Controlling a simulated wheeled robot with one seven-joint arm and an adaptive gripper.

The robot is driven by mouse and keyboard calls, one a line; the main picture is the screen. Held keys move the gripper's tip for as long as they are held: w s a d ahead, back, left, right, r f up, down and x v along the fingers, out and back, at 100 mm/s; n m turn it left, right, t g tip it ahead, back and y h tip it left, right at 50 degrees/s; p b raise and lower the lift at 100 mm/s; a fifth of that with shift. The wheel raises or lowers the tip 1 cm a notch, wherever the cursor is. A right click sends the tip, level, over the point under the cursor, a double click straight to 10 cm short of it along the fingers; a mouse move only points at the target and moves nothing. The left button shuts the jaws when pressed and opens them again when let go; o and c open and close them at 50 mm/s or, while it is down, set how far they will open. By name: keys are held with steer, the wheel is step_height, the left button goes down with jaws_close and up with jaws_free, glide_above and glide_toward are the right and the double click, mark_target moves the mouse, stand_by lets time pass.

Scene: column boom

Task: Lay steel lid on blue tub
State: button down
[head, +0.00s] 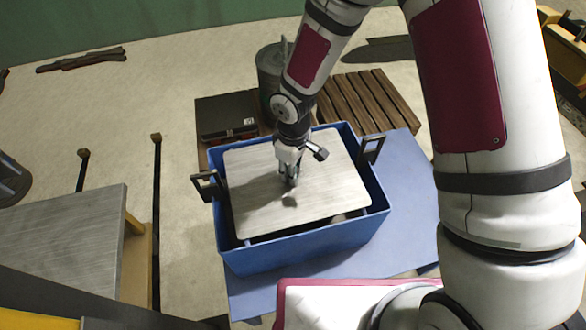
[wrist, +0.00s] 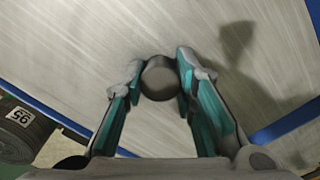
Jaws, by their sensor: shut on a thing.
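The steel lid (head: 320,190) is a flat brushed-metal plate over the open top of the blue tub (head: 300,251). A dark gap shows between the lid's near edge and the tub's near wall, and I cannot tell whether the lid touches the rim. The tub has black handles on its left and right. My gripper (head: 291,178) points down at the middle of the lid. In the wrist view my gripper's fingers (wrist: 160,85) are shut on the lid's round knob (wrist: 160,78), with the lid's surface (wrist: 90,40) behind it.
A blue mat (head: 408,215) lies under the tub. A dark box (head: 228,115), a grey bin (head: 270,78) and a wooden pallet (head: 368,108) stand behind it. A metal-topped table (head: 70,240) is at the left. Pale floor (head: 180,80) lies open at the back left.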

steer(key=shift+f, duration=0.3)
steer(key=c, duration=1.2)
jaws_free()
